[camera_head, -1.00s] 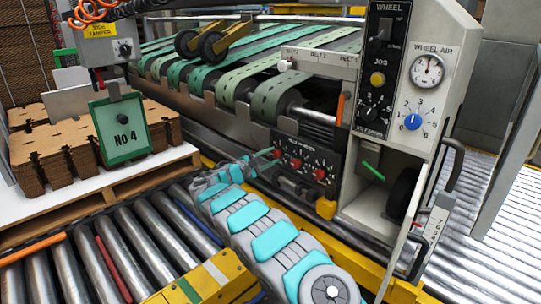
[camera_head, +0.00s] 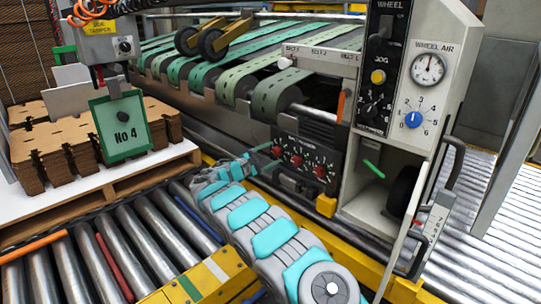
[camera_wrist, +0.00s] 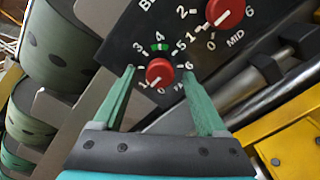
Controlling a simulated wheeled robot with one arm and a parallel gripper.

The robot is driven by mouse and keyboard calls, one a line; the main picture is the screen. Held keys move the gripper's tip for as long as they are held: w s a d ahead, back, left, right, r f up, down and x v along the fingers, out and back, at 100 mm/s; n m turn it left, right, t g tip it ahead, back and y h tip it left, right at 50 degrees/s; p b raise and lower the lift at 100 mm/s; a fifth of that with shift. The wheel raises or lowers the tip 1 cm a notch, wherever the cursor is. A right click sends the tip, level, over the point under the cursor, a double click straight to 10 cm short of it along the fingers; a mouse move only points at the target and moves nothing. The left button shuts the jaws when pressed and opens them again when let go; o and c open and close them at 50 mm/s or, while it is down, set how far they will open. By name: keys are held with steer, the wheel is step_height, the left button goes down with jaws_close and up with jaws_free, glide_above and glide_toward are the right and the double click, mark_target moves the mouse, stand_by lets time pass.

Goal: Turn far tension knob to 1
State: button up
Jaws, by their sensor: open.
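The far tension knob (camera_wrist: 160,71) is a small red dial with a white pointer on a dark panel. In the wrist view its pointer slants down-left, close to the 1 mark. A green band marks the top of its scale. In the head view the knob (camera_head: 277,151) is the leftmost of three red knobs. My gripper (camera_wrist: 160,74) is open, with one green finger on each side of the far knob. I see a gap on both sides, though contact in depth cannot be told. In the head view my gripper (camera_head: 262,153) is at the panel's left end.
The mid knob (camera_wrist: 225,12) is close up-right of the far knob. A yellow rail (camera_wrist: 285,145) runs at lower right, and metal rods lie beneath the panel. Green belts (camera_head: 235,70) are behind it. Steel rollers (camera_head: 120,240) and a pallet of cardboard (camera_head: 70,145) are at left.

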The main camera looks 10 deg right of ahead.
steer(key=shift+a, duration=0.1)
steer(key=v, duration=0.7)
steer(key=shift+s+a+b, duration=0.25)
steer(key=shift+b, duration=0.05)
